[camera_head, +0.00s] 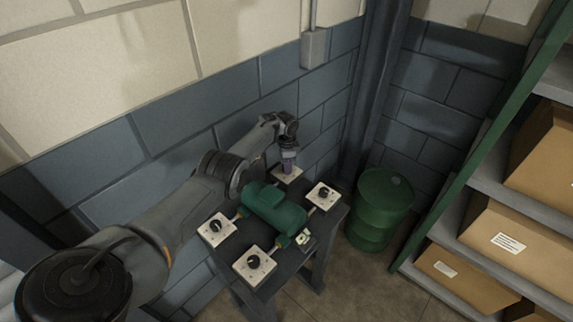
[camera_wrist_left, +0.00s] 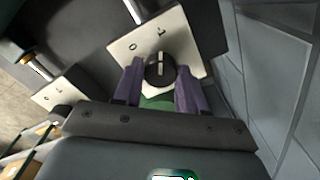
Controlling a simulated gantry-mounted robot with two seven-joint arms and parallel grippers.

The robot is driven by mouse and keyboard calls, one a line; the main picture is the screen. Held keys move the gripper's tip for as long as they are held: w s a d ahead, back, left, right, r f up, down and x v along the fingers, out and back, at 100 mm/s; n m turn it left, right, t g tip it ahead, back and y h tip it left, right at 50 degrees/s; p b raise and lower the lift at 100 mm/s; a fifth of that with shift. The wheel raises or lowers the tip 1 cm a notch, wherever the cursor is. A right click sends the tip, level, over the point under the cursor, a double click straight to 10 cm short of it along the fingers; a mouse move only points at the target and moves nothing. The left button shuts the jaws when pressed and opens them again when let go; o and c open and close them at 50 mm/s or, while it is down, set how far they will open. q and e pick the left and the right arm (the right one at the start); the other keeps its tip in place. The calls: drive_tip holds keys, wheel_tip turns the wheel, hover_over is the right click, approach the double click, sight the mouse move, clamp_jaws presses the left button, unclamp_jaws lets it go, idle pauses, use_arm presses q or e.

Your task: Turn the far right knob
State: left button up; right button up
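My left gripper (camera_head: 289,168) is above the white plate (camera_head: 290,179) at the back corner of the dark table, by the wall. In the left wrist view its two purple fingers (camera_wrist_left: 158,88) are apart, one on each side of a round black knob (camera_wrist_left: 160,68), with gaps showing. Whether they are level with the knob is hard to tell. The knob has a pale pointer line, and its plate (camera_wrist_left: 187,37) bears marks. Another knob (camera_head: 324,193) sits on a plate at the table's right. My right gripper is not in view.
A green casing (camera_head: 274,208) lies mid-table, with further knobs on plates at left (camera_head: 216,227) and front (camera_head: 254,262). A green barrel (camera_head: 381,205) stands right of the table. A shelf with cardboard boxes (camera_head: 507,240) is at far right. The block wall is close behind the gripper.

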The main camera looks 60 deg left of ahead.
use_arm(q)
drive_tip(key=o, duration=0.4)
wheel_tip(320, 180, up, 11)
drive_tip(key=p, duration=0.4)
drive_tip(key=shift+p, duration=0.35)
